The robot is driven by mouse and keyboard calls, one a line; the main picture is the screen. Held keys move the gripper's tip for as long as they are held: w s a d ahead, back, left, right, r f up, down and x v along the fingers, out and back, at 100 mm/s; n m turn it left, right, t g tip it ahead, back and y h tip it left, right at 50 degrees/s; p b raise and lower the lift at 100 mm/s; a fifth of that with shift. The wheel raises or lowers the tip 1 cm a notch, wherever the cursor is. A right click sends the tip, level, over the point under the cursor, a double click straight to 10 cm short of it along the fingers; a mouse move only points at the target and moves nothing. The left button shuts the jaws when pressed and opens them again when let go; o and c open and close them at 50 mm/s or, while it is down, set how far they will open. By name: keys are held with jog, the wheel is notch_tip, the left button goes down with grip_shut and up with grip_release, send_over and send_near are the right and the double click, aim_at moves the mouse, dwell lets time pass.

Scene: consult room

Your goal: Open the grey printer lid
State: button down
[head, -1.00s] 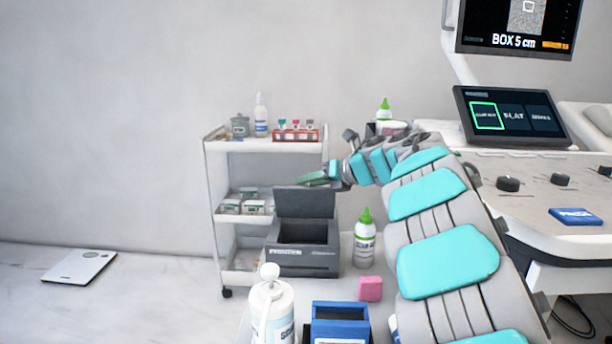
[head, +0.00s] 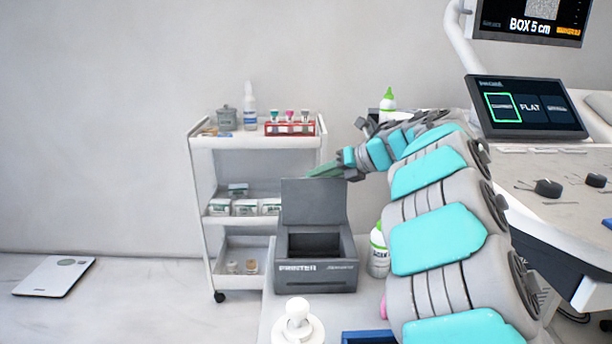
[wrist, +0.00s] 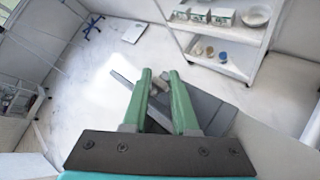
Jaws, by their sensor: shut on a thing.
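The grey printer (head: 340,278) sits on a white surface, with its open dark cavity facing up. Its grey lid (head: 313,208) stands raised at the back of the printer, roughly upright. My gripper (head: 325,171) reaches in from the right, at the lid's top edge. In the wrist view, the green fingers of my gripper (wrist: 160,76) are a little apart, with a small grey part between their tips. That part appears to belong to the lid; the exact contact is hard to see.
A white trolley (head: 203,188) with bottles, a red tube rack (head: 290,128) and small boxes stands behind and left. A green-capped bottle (head: 379,255) is right of the printer, close under my arm. A pump bottle (head: 298,325) stands in front. Floor at left is mostly clear.

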jog(key=shift+w+d+f, duration=0.2)
jog(key=shift+w+f, duration=0.35)
jog(key=shift+w, duration=0.15)
jog(key=shift+f, duration=0.15)
jog(key=c, duration=1.1)
grip_release()
jog(key=shift+d, duration=0.1)
jog(key=o, duration=0.5)
